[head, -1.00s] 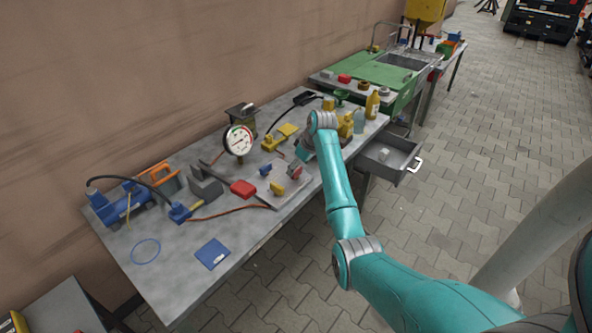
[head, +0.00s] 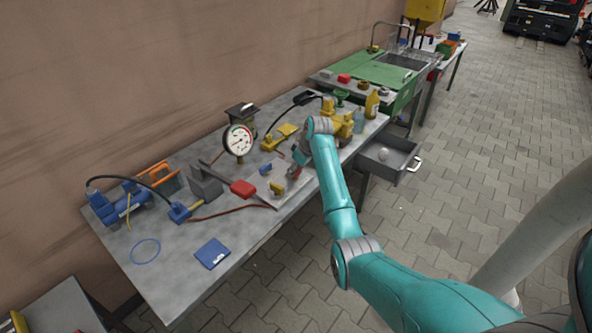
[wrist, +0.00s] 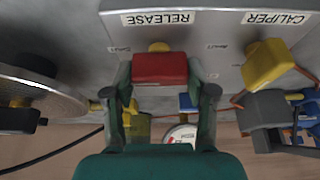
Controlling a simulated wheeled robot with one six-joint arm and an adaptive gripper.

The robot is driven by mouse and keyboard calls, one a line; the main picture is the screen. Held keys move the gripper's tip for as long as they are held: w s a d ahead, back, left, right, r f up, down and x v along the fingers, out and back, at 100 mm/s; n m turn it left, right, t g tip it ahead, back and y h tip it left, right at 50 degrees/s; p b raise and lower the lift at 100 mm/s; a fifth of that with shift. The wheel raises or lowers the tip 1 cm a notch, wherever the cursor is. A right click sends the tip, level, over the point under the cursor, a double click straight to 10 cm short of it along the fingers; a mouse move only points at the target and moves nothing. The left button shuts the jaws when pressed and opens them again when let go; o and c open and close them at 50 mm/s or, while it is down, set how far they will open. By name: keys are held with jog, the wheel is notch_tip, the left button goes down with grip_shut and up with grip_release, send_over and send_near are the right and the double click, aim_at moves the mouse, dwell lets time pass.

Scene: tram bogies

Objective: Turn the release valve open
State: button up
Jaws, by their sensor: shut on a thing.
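The release valve's red handle (wrist: 160,69) sits just by the RELEASE label (wrist: 158,19) on a grey plate (wrist: 222,30) in the wrist view. It lies crosswise in that picture. My gripper (wrist: 161,92) has one finger on each side of the handle and is shut on it. In the head view my gripper (head: 299,158) is down at the right part of the grey plate (head: 261,187), and it and my arm partly hide the red handle. A yellow handle (wrist: 265,63) by the CALIPER label stands to the right in the wrist view; it also shows in the head view (head: 277,188).
A blue handle (head: 265,169) is on the same plate. A round gauge (head: 238,140) stands behind it, and a red-ended lever (head: 243,188) lies to the left. Yellow fittings and bottles (head: 372,104) stand to the right, near an open drawer (head: 390,160).

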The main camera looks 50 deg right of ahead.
jog(key=n+y, duration=0.1)
jog(key=n, duration=0.3)
jog(key=shift+n+y, duration=0.4)
jog(key=n, duration=0.2)
jog(key=n+g+y, duration=0.1)
jog(key=n, duration=0.1)
jog(key=shift+y, duration=0.3)
jog(key=n+g, duration=0.1)
jog(key=n, duration=0.2)
jog(key=n+g+y, duration=0.1)
jog(key=n, duration=0.2)
jog(key=shift+n+g, duration=0.5)
jog(key=shift+n, duration=1.2)
jog(key=o, duration=1.2)
jog(key=shift+c, duration=0.2)
